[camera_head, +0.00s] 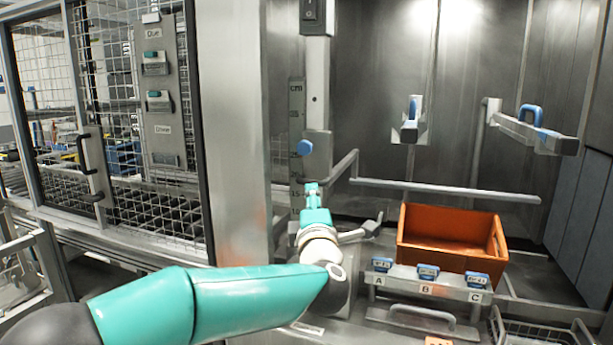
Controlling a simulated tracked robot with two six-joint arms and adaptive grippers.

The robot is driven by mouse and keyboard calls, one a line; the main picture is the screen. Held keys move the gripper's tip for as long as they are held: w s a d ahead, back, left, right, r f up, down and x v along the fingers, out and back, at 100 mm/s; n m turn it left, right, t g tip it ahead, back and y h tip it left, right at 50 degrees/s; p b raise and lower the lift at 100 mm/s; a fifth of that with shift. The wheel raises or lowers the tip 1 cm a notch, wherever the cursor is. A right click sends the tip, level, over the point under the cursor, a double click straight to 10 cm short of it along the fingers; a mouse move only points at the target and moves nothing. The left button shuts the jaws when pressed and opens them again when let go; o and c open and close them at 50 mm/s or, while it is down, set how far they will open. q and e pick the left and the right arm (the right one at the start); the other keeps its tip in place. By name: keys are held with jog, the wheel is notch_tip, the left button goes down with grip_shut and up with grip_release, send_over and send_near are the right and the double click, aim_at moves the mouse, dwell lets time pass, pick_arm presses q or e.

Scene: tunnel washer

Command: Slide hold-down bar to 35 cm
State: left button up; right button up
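The hold-down bar (445,190) is a thin grey rod running level across the chamber, above and behind an orange bin. Its bent arm (340,165) joins it to the slide on a vertical post (317,100). A blue knob (304,147) sits on this slide. A grey scale plate (296,110) marked "cm" stands left of the post; its numbers are too small to read surely. My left gripper (312,188), teal, points up just below the knob, near the slide's lower part. Whether it touches anything and how far its fingers are apart cannot be told. My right gripper is out of view.
The orange bin (445,255) stands at right behind a ledge with blue-handled clips labelled A, B and C (428,272). Blue-handled arms (535,130) stick out from the back wall. A metal pillar (233,130) and mesh door (60,130) bound the left.

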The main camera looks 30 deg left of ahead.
pick_arm(q)
jog(key=p+x, duration=0.3)
jog(key=x, duration=0.5)
jog(key=shift+w+a, duration=0.2)
grip_shut()
